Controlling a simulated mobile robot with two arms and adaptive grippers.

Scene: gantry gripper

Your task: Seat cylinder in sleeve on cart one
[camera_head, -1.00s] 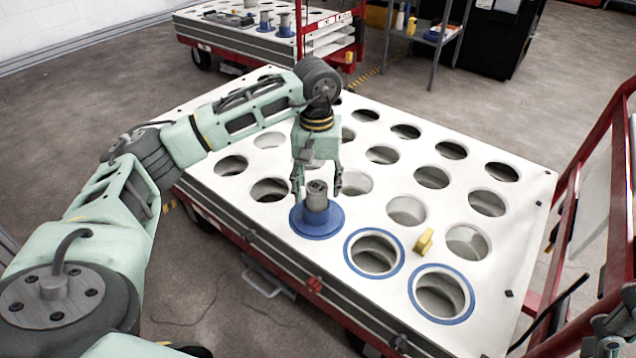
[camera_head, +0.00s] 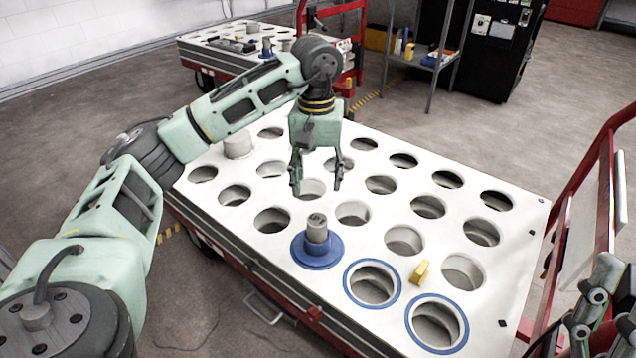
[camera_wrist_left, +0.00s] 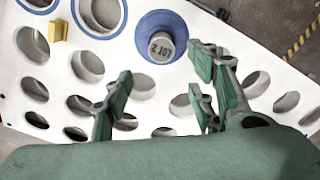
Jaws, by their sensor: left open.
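A grey cylinder (camera_head: 317,229) stands upright in a blue-flanged sleeve (camera_head: 318,252) at the near edge of the white cart top (camera_head: 225,215). In the left wrist view the cylinder (camera_wrist_left: 161,46) shows lettering on its end, and the blue flange (camera_wrist_left: 180,23) surrounds it. My left gripper (camera_head: 316,190) is open and empty, above and behind the cylinder, apart from it. Its fingers also show in the left wrist view (camera_wrist_left: 160,95), with nothing between them. Part of my right gripper (camera_head: 595,318) shows at the lower right edge; its jaw state is unclear.
Two empty blue-ringed holes (camera_head: 372,284) (camera_head: 437,322) lie right of the sleeve. A yellow block (camera_head: 420,272) sits among the open holes. A red rail (camera_head: 607,190) rises at the cart's right. Another cart (camera_head: 215,52) and a shelf (camera_head: 428,58) stand behind.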

